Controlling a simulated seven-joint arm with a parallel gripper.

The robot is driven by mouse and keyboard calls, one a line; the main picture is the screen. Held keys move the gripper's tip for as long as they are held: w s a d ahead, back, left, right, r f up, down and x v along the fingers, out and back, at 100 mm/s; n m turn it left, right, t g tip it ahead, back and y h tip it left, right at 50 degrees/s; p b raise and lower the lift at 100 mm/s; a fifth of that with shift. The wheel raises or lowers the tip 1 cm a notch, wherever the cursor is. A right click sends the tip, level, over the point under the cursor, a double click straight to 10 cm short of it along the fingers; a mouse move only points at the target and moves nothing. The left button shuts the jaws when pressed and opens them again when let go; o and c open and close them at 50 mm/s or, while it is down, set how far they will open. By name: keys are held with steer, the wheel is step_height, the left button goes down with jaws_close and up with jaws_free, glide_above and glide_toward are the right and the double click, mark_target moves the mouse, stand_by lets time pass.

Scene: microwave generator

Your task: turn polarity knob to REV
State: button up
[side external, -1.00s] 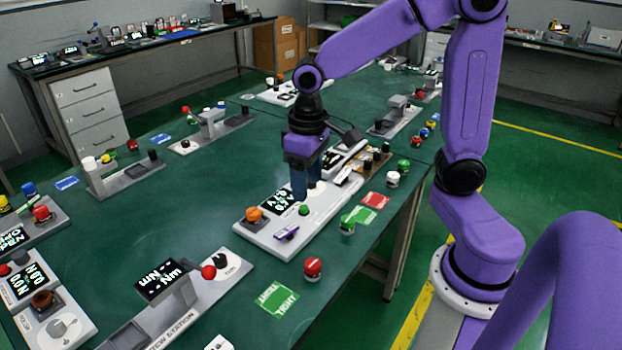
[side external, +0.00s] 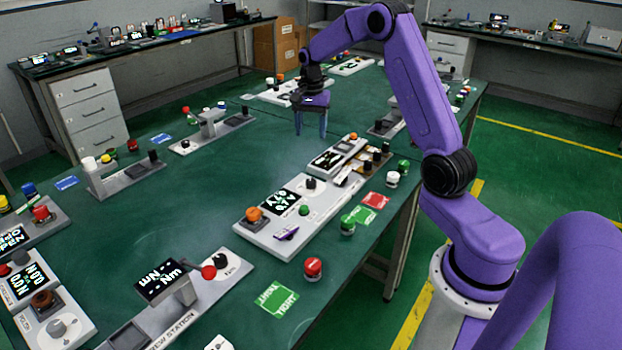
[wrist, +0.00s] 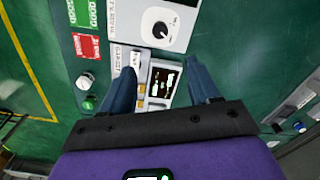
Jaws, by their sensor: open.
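A white control unit (side external: 262,235) lies on the green table, with a display (side external: 280,202), an orange knob (side external: 254,214), a green button (side external: 304,210) and a black knob (side external: 311,183) at its far end. This may be the polarity knob; its label is unreadable. The wrist view shows a round black knob (wrist: 160,29) with a white pointer mark on a white panel. My gripper (side external: 311,132) is open and empty above the table, beyond the unit and clear of the knob. In the wrist view its fingers (wrist: 160,80) are apart, with a small display between them in the picture.
A second panel (side external: 337,155) and a brown block with black knobs (side external: 372,162) adjoin the unit's far end. Green and red cards (side external: 375,200), a red button (side external: 313,267) and a green-topped button (side external: 347,225) lie along the right edge.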

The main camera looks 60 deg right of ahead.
mark_target(311, 181)
step_height(311, 181, down, 17)
steer(key=shift+f, duration=0.15)
stand_by(0.5)
steer(key=shift+c, duration=0.2)
steer(key=c, duration=1)
